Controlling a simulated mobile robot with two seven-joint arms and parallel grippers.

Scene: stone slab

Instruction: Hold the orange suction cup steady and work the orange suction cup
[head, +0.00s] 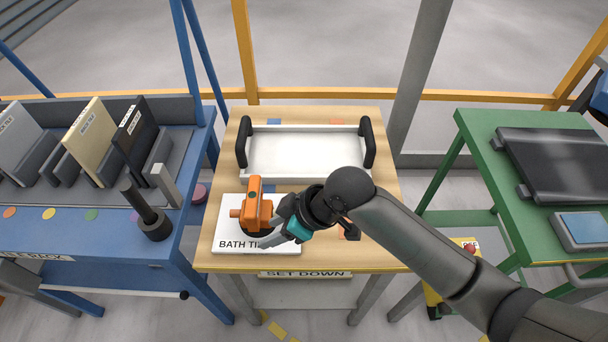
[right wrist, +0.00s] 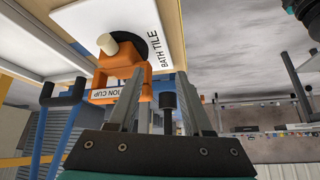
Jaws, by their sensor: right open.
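The orange suction cup (head: 256,208) stands on the white bath tile (head: 228,215), which lies on the front left of the wooden table. It has a round black base, an orange body and a pale knob. In the right wrist view the suction cup (right wrist: 120,62) shows its label and black disc against the bath tile (right wrist: 75,30). My right gripper (head: 270,228) is open just right of the cup. In the wrist view one finger of the right gripper (right wrist: 158,88) overlaps the orange body; I cannot tell whether it touches.
A white tray (head: 300,155) with black handles sits at the back of the wooden table (head: 375,255). A blue rack (head: 190,150) with upright tiles stands left. A green table (head: 490,150) with a dark panel (head: 555,160) stands right. A yellow box with a red button is below.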

